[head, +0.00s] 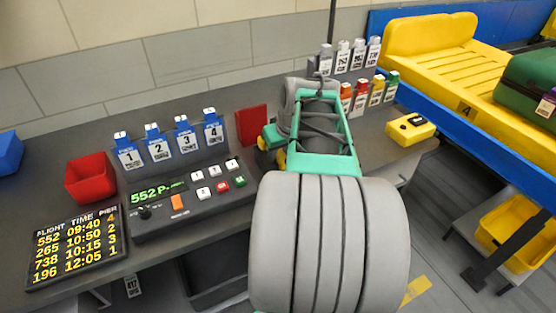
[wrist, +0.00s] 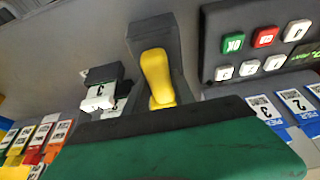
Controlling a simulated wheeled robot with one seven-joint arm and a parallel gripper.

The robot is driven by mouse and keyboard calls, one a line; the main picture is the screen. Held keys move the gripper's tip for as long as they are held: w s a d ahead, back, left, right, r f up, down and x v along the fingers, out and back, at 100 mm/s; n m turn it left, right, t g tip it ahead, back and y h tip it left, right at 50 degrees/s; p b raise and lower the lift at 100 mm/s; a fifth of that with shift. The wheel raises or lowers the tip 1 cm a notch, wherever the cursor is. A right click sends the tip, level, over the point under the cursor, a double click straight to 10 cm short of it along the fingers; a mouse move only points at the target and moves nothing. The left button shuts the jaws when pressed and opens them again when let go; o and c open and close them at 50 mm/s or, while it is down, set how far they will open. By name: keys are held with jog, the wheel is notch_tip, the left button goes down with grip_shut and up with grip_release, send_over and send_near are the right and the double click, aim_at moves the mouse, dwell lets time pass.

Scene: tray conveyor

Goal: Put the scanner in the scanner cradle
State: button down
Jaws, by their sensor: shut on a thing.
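My gripper (head: 272,147) is low over the counter, just right of the button console, largely hidden by my own arm in the head view. In the wrist view it is shut on a yellow and dark grey thing, which I take for the scanner (wrist: 156,76). Only its yellow part shows clearly there; the wide green and black part in front hides the rest. In the head view only small yellow bits show beside my gripper. I cannot make out the scanner cradle for certain; my arm covers part of the counter.
The console (head: 190,190) and the rack of blue numbered tags (head: 168,150) stand left of my gripper. A red upright panel (head: 252,126) is close by. Coloured tagged items (head: 376,92) and a yellow box (head: 410,128) stand at right. A red bin (head: 90,178) is at left.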

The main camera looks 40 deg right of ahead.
jog(key=c, duration=1.5)
grip_release()
jog(key=shift+a+f, duration=0.3)
jog(key=shift+f, duration=0.2)
jog(key=o, duration=0.4)
jog(key=shift+r, duration=0.1)
jog(key=shift+o, duration=0.2)
jog(key=shift+d, duration=0.1)
jog(key=shift+r, duration=0.15)
jog(key=p+v, duration=0.2)
jog(key=v, duration=1)
jog(key=w+a+f+n+y, duration=0.1)
jog(key=w+a+f, duration=0.15)
jog(key=a, duration=0.35)
jog(key=w+a+f, duration=0.1)
jog(key=a+f, duration=0.3)
jog(key=a, duration=0.3)
jog(key=s+a+f+n+g, duration=0.2)
jog(key=s+a+f, duration=0.4)
jog(key=a+f, duration=0.3)
jog(key=a, duration=0.4)
jog(key=shift+s+f+n+g+y, duration=0.15)
jog(key=shift+f+n+g+y, duration=0.05)
jog(key=shift+n+g+y, duration=0.1)
